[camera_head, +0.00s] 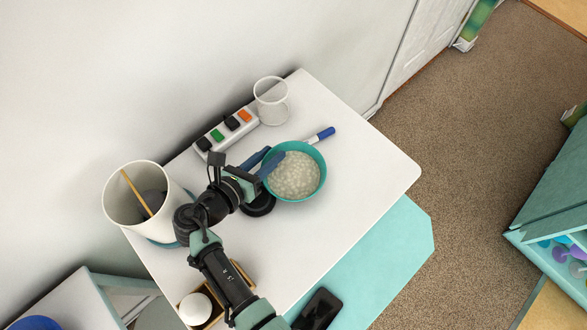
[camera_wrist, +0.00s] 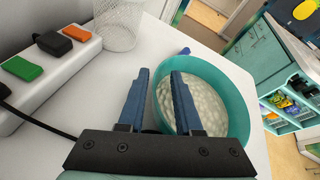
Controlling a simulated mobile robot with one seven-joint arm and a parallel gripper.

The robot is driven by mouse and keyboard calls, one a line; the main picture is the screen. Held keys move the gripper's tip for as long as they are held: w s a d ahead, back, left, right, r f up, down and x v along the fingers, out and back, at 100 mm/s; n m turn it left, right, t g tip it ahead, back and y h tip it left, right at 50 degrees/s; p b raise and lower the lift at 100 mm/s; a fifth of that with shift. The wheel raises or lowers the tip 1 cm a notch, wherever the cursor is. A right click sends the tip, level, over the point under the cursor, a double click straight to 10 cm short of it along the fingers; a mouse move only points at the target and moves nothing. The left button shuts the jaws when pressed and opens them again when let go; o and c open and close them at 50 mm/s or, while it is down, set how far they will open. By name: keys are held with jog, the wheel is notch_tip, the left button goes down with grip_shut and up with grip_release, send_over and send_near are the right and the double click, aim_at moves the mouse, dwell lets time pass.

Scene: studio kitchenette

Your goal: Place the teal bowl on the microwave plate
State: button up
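The teal bowl (camera_head: 321,170) stands upright on the white table and holds pale, lumpy food. It also shows in the wrist view (camera_wrist: 238,100). My gripper (camera_head: 275,152) is at the bowl's left side with its two blue fingers apart. In the wrist view my gripper (camera_wrist: 160,73) has the right finger over the inside of the bowl and the left finger outside it, with the rim between them. Whether either finger touches the rim I cannot tell. No microwave or microwave plate shows in either view.
On the white table (camera_head: 372,172) are a power strip (camera_head: 226,131), a wire mesh cup (camera_head: 271,101), a blue marker (camera_head: 319,136), a large white container (camera_head: 123,207) with a stick, and a wooden tray (camera_head: 215,309) with a white item. The table's right side is clear.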

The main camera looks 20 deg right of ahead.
grip_shut()
dwell(1.0)
jog(key=shift+r, duration=0.1)
